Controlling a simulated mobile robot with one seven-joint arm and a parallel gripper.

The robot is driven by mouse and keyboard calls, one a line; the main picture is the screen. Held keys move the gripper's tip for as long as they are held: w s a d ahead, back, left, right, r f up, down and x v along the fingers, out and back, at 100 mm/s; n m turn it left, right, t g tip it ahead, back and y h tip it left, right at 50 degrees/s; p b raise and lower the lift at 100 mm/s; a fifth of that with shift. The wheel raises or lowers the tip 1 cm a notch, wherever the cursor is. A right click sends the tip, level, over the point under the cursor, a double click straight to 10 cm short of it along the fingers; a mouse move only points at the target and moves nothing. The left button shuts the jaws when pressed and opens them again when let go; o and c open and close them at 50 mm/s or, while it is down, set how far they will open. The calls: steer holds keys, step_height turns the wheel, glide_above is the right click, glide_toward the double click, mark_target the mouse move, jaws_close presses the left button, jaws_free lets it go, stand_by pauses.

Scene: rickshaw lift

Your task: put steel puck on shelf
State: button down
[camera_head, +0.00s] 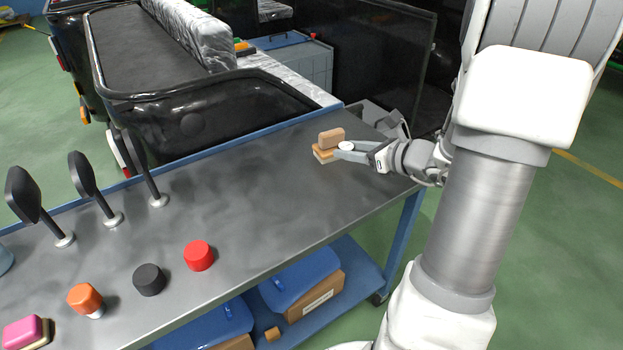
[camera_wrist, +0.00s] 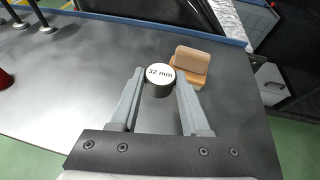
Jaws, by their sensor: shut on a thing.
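The steel puck is a short dark cylinder with a white top marked "32 mm" (camera_wrist: 160,74). In the head view its pale top (camera_head: 346,146) shows small near the far right end of the table. My gripper (camera_wrist: 160,86) has its two grey fingers on either side of the puck and is shut on it. The gripper also shows in the head view (camera_head: 347,151), reaching in from the right. I cannot tell whether the puck touches the tabletop. A blue lower shelf (camera_head: 372,272) runs under the table.
Tan and wooden blocks (camera_head: 331,137) stand right beside the puck. Blue-lidded boxes (camera_head: 300,283) occupy the shelf. The table's middle is clear.

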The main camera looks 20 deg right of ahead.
steer(key=b, duration=0.3)
glide_above(312, 184)
step_height(312, 184, down, 6)
steer(key=shift+r, duration=0.25)
steer(key=shift+w+f+b, duration=0.1)
steer(key=shift+f+b, duration=0.6)
steer(key=shift+f, duration=1.25)
steer(key=shift+f, duration=0.1)
steer(key=shift+f+b, duration=0.15)
steer(key=shift+b, duration=0.15)
steer(key=shift+c, duration=1.9)
jaws_free()
